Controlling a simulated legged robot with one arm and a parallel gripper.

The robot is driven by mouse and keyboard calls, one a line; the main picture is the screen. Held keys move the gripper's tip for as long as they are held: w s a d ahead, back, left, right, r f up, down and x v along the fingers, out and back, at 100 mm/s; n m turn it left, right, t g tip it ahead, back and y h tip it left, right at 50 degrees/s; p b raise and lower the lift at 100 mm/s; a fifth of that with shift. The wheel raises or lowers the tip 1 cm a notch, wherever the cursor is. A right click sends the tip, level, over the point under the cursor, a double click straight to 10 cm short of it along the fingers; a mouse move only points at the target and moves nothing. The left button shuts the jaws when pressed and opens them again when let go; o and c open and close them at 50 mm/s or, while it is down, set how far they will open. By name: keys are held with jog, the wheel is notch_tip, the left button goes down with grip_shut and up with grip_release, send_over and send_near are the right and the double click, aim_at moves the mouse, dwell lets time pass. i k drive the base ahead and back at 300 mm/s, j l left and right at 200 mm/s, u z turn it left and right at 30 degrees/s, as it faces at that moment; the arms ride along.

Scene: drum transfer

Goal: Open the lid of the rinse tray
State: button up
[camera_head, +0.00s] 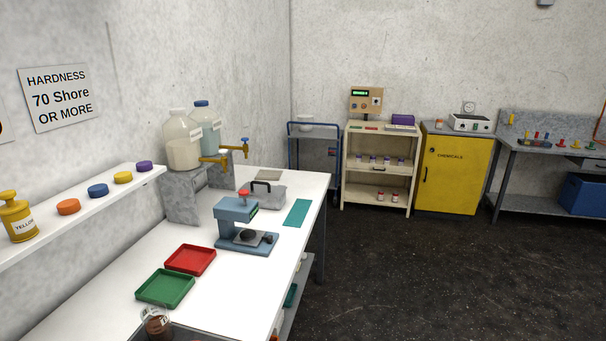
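A small grey box (267,195) with a dark arched handle (261,185) on top stands on the white bench, just behind the blue hardness tester and below the bottle taps. It looks like the rinse tray with its lid on; no label on it can be read. The box is partly hidden by the tester in front of it. My gripper is not in view.
On the white bench (230,286) are a blue tester (237,209), a red tray (190,260), a green tray (165,288), a teal mat (297,212) and a brown-filled jar (157,325). Two tapped bottles stand on a grey block (183,200). Dark floor (400,270) is clear at right.

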aim_at(259, 188)
jog(key=i+u, duration=0.1)
jog(key=i, duration=0.8)
jog(key=i+l+u, duration=0.1)
jog(key=i, duration=0.85)
jog(key=l, duration=0.1)
